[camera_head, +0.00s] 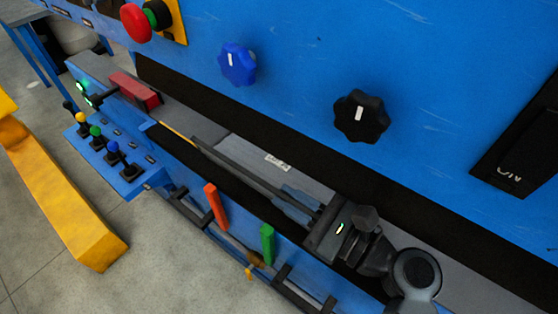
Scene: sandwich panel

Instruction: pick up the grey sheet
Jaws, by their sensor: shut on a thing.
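My gripper (286,200) reaches in from the lower right, with its two blue-grey fingers pointing left along the blue machine's ledge. It is shut on the grey sheet (238,165), which shows as a long, narrow dark-grey strip running up and left from the fingers. The sheet's right end is hidden between the fingers. A lighter grey flat piece with a small white label (277,163) lies just behind the strip. I cannot tell whether the sheet touches it or the ledge.
Above the ledge, the blue panel has a blue knob (238,64), a black knob (361,116) and a red button (135,23). A red block (135,91) sits at the ledge's left. Orange (216,207) and green (267,244) handles stand in front. A yellow beam (65,195) is at left.

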